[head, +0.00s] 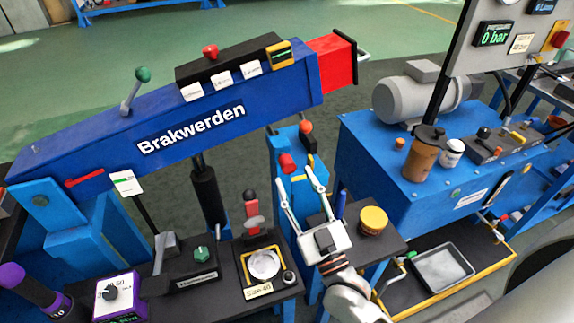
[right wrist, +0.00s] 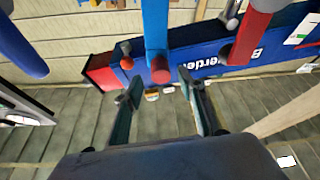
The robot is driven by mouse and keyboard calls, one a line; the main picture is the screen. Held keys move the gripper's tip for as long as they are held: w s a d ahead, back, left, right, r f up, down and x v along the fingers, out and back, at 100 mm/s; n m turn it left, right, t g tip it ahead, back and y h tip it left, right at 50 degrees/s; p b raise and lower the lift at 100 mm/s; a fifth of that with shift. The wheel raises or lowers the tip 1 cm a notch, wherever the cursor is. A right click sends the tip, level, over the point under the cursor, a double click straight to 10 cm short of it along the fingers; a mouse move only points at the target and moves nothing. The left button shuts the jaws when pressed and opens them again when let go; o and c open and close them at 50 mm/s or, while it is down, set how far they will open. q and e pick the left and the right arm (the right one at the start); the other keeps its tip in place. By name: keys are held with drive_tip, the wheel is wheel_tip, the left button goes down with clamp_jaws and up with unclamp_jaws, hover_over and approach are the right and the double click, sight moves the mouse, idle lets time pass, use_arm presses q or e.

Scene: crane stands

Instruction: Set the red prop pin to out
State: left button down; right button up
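A short red pin (head: 287,163) sticks out of a blue upright (head: 290,145) below the tip of the blue boom; I take it to be the prop pin. An orange-red ball knob (head: 306,127) is just above it. My right gripper (head: 298,186) is open and empty, its two fingers spread just below the pin and apart from it. In the right wrist view the red pin's end (right wrist: 160,70) shows ahead, between the open fingers (right wrist: 162,100), with the ball knob (right wrist: 127,63) beside it. My left gripper is not in view.
The blue boom (head: 195,130) with its red end (head: 330,62) spans above. A yellow-lidded jar (head: 373,220) stands close right of my right gripper, and a gauge tray (head: 263,265) close left. A blue pump unit (head: 400,160) with cups stands right.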

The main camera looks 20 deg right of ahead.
sight(290, 170)
drive_tip(key=x, duration=0.4)
drive_tip(key=shift+w+a+r, duration=0.1)
drive_tip(key=shift+w+r, duration=0.1)
drive_tip(key=shift+w, duration=0.45)
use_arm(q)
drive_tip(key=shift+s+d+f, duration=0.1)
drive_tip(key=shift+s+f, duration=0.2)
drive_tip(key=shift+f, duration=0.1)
